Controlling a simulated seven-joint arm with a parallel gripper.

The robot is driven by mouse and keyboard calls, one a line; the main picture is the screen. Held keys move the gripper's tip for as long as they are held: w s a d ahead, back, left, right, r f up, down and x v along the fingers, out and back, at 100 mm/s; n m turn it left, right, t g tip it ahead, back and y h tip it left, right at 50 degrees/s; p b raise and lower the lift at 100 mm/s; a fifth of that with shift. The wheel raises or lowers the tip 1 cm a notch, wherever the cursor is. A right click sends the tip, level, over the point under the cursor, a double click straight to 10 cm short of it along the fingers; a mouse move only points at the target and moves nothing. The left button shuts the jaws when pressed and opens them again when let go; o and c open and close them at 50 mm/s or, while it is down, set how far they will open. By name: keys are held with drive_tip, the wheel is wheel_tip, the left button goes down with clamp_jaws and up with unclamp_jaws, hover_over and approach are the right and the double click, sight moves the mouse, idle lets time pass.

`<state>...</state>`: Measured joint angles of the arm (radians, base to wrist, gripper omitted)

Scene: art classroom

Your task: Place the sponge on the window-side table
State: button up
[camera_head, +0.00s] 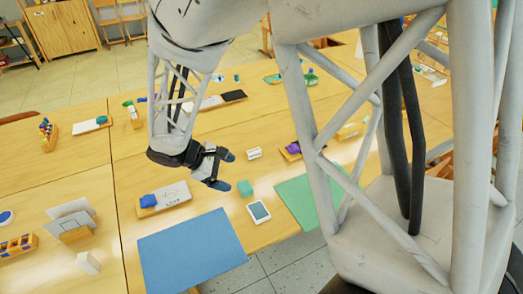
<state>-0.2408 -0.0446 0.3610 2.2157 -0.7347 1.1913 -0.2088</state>
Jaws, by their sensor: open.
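My gripper (227,171) is open and empty, with its two dark fingertips apart above the wooden table. A small teal block (245,188), which may be the sponge, lies on the table just right of and below the fingertips, apart from them. A blue block (148,201) sits on the left end of a white board with dark writing (174,195); it could also be a sponge. I cannot tell which one is the sponge. Wooden tables (75,187) fill the left and middle of the view. No window shows, so I cannot tell which table is window-side.
A blue mat (190,254), a green mat (297,201) and a white-framed tablet-like thing (259,212) lie near the front edge. A small white block (254,153) is right of my gripper. Card holders (75,235) stand at left. My body blocks much of the right side.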

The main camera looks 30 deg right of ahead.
drive_tip(key=s+r+m+t+y, duration=0.5)
drive_tip(key=s+r+m+y, duration=0.3)
drive_tip(key=s+r, duration=1)
drive_tip(key=s+d+m, duration=0.1)
drive_tip(key=m, duration=0.2)
drive_tip(key=shift+y, duration=0.4)
